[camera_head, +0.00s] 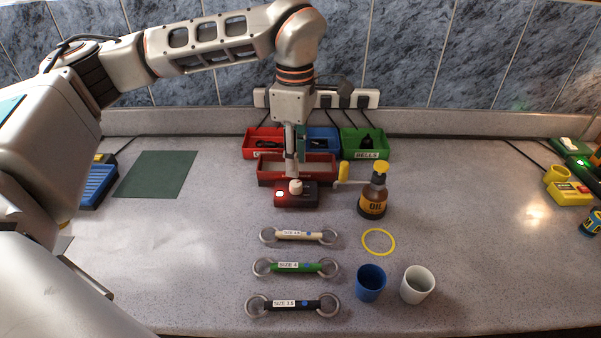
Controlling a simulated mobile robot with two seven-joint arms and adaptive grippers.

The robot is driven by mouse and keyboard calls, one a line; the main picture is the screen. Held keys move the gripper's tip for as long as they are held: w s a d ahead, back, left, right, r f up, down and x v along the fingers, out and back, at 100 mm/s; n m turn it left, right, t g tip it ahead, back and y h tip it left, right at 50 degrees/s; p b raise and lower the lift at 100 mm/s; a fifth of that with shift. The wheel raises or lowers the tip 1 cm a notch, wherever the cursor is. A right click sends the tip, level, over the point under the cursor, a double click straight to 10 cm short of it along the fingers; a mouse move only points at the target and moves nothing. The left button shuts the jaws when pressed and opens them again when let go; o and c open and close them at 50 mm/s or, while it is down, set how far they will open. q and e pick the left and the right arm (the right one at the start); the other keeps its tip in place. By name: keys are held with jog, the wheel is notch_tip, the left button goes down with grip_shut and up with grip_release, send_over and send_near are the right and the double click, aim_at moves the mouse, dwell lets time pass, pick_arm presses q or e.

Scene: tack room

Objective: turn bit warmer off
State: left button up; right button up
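The bit warmer seems to be the red open box (328,170) with a dark red control block (310,197) at its front. A small light (279,194) on the block glows, and a pale round knob (296,188) sits on its top. My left gripper (294,174) points down just above and behind the knob, in front of the box. Its fingers show nearly edge-on, so I cannot tell their opening or whether they touch the knob. My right gripper is not in view. Three bits, white (297,236), green (296,267) and black (292,304), lie in front.
A brown oil bottle (373,197) and a yellow-handled crank (344,172) stand close right of the warmer. Red, blue and green bins (375,155) and a power strip (365,98) are behind. Blue (371,283) and white (417,285) cups stand front right. The counter's right middle is clear.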

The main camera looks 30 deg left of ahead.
aim_at(296, 183)
pick_arm(q)
jog(key=shift+f, duration=3.05)
grip_shut()
